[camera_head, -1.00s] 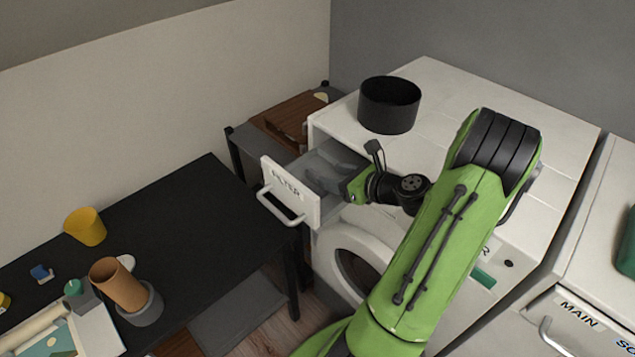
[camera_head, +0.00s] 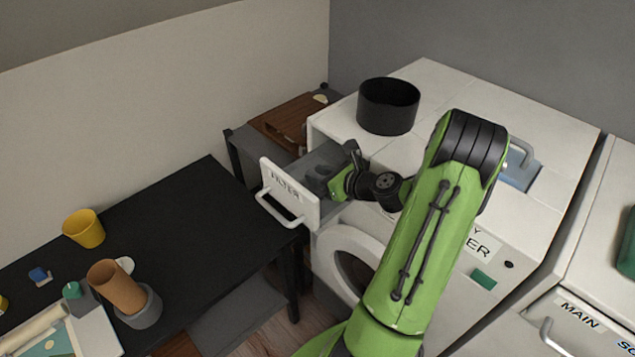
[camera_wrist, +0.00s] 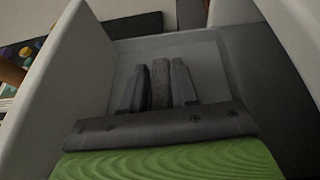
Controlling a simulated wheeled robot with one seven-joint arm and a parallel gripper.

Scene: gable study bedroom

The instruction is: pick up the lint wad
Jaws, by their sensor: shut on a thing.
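The filter drawer (camera_head: 288,183) stands open from the white machine, its front marked FILTER. My gripper (camera_head: 322,180) reaches down into it from the right. In the wrist view my gripper (camera_wrist: 159,75) has its two fingers closed on the lint wad (camera_wrist: 160,82), a narrow dark grey piece held between them. The pale floor and walls of the drawer (camera_wrist: 70,75) surround the fingers. The wad's lower part is hidden behind the gripper body, and I cannot tell if it touches the drawer floor. In the head view the wad cannot be made out.
A black pot (camera_head: 388,106) stands on the white machine (camera_head: 425,80). A black table (camera_head: 190,215) at the left holds a yellow cup (camera_head: 84,228) and a brown cylinder in a grey base (camera_head: 118,287). A wooden piece (camera_head: 285,120) lies behind the drawer.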

